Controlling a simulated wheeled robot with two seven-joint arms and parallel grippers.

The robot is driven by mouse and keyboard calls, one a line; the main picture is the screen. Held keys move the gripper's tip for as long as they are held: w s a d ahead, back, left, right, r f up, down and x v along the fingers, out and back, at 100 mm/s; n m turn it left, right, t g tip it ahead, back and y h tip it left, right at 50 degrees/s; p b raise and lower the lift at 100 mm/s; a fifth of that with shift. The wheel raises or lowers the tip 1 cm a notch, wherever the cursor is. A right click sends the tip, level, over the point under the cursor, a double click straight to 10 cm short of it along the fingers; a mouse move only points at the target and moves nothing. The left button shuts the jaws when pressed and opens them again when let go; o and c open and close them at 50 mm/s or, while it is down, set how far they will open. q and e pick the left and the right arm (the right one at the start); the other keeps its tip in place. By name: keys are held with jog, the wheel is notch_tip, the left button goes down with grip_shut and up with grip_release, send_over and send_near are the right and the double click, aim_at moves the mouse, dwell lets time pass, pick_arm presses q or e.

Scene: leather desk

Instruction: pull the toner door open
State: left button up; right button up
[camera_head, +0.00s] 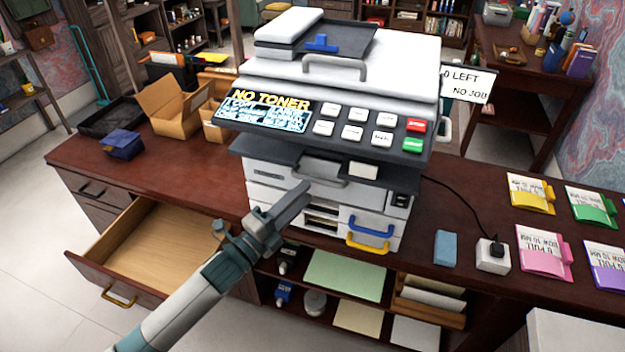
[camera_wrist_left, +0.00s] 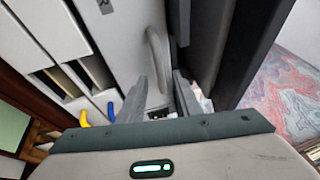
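The copier (camera_head: 390,85) stands on the desk, and its screen reads "NO TONER". A white front panel (camera_head: 268,172) under the dark ledge, apparently the toner door, looks shut. Its grey handle (camera_head: 320,181) shows partly behind my left gripper (camera_head: 301,191). In the left wrist view the panel (camera_wrist_left: 128,30) fills the upper left, and the looped handle (camera_wrist_left: 155,55) lies ahead of my left gripper (camera_wrist_left: 160,82). The two fingers are apart, roughly either side of the handle's lower end; I cannot tell whether they touch it. My right gripper is not in view.
Below the panel are paper trays with a blue handle (camera_head: 370,228) and a yellow handle (camera_head: 367,245). An open, empty wooden drawer (camera_head: 150,250) juts out at left. Cardboard boxes (camera_head: 172,105) stand left of the copier. A blue block (camera_head: 445,248) and colored folders (camera_head: 545,252) lie at right.

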pick_arm(q)
jog(key=p+x, duration=0.1)
jog(key=x, duration=0.3)
jog(key=shift+w+d, duration=0.15)
jog(key=shift+d, duration=0.05)
jog(key=shift+c, duration=0.7)
grip_shut()
